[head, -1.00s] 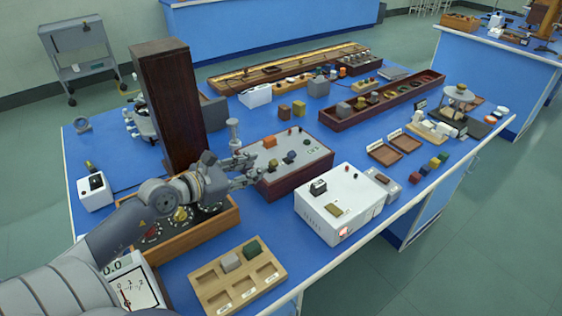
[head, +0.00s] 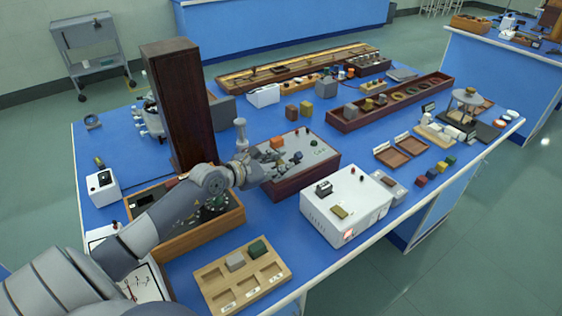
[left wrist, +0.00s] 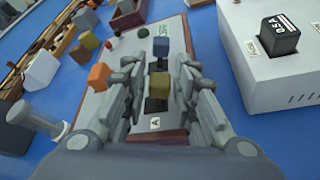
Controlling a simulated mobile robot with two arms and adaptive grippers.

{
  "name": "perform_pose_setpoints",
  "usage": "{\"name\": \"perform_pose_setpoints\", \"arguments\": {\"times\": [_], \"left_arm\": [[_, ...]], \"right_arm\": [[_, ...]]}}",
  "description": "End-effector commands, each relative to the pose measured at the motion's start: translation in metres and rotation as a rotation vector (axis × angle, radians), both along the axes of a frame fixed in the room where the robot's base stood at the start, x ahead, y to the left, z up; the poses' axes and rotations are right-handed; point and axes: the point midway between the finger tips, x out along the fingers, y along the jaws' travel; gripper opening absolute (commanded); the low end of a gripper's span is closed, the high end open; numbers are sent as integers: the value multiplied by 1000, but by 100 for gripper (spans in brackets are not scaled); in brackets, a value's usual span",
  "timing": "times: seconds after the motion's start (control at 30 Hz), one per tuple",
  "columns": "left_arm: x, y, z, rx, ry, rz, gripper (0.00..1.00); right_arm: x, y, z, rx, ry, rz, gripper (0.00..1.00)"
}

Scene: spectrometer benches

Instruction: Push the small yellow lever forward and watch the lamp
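The small yellow lever (left wrist: 159,86) stands upright in a dark slot on the grey top of a dark red-brown box (head: 318,159). In the left wrist view it lies between the two fingers of my open left gripper (left wrist: 160,84), with gaps on both sides. In the head view my left gripper (head: 268,172) is over the box's near left part and hides this lever. A blue lever (left wrist: 161,46) stands beyond it and an orange lever (left wrist: 99,77) to its left. Small red and green round pieces sit on the panel; I cannot tell which is the lamp, or whether it is lit.
A white instrument (head: 345,205) stands right of the box. A wooden tray (head: 215,286) lies in front. A wooden-framed dial unit (head: 205,237) is under my left arm, and a tall dark cabinet (head: 178,105) stands behind it. Blue table shows between them.

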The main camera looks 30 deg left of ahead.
Motion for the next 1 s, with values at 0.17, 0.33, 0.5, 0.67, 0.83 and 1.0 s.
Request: {"name": "perform_pose_setpoints", "arguments": {"times": [0.17, 0.33, 0.5, 0.67, 0.83, 1.0], "left_arm": [[8, -2, -3, 2, 0, -1, 27], [9, -2, -3, 2, 0, -1, 27], [9, -2, -3, 2, 0, -1, 13], [9, -2, -3, 2, 0, -1, 0], [9, -2, -3, -5, 3, -1, 0], [10, 1, -3, -46, 19, -1, 0]], "right_arm": [[2, 0, 1, 1, -3, 0, 40], [3, 1, 1, 1, -5, -1, 40], [4, 3, 1, 3, -5, -2, 40], [4, 4, 1, 6, -6, -2, 40], [4, 4, 0, 6, -6, -2, 40], [4, 4, -3, 6, -6, -2, 40]]}}
